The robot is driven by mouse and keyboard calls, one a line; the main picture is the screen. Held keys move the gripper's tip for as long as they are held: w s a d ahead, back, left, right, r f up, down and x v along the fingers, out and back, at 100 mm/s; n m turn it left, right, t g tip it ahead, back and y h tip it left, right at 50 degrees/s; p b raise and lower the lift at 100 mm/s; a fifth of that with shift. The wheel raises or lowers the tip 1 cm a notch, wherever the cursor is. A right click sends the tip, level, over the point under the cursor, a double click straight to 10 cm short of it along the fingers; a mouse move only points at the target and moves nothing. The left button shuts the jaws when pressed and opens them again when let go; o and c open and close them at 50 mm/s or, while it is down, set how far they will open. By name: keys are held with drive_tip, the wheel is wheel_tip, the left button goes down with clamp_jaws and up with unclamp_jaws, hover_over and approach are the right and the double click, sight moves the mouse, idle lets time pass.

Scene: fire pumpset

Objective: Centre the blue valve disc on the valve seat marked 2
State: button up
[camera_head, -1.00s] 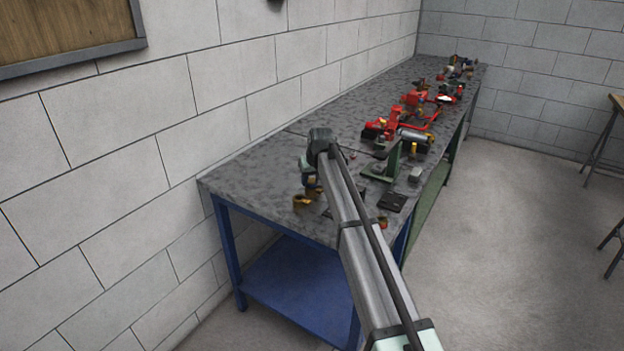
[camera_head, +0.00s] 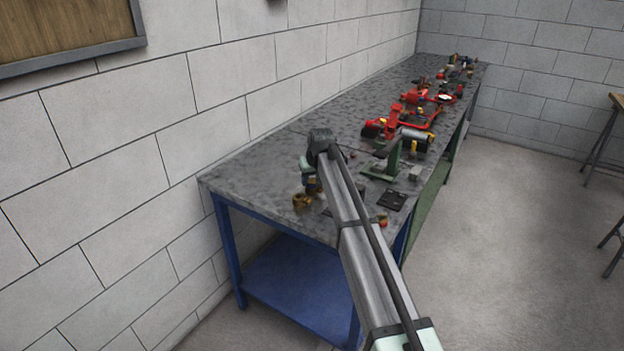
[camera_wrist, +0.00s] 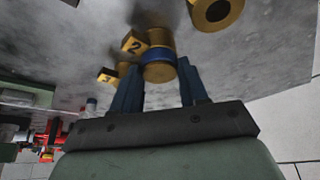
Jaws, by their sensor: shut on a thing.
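My gripper (camera_wrist: 158,90) has its two blue fingers closed around a brass-coloured part that carries the blue valve disc (camera_wrist: 158,55). The disc shows as a blue band between the fingertips in the wrist view. The brass valve seat marked 2 (camera_wrist: 160,40) is right beyond the disc, with its yellow number tag (camera_wrist: 135,44) beside it. The disc looks in line with the seat, but I cannot tell whether they touch. In the head view my gripper (camera_head: 313,187) points down over the near end of the bench, and my arm hides most of this spot.
A tag marked 3 (camera_wrist: 107,76) stands beside another brass seat. A hollow brass piece (camera_wrist: 216,12) lies apart on the grey bench (camera_head: 250,180).

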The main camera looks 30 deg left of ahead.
drive_tip(key=o, duration=1.3)
drive_tip(key=shift+r, duration=0.1)
drive_tip(key=v, duration=1.3)
drive_tip(key=shift+s+d+r, duration=0.15)
drive_tip(key=shift+r, duration=0.1)
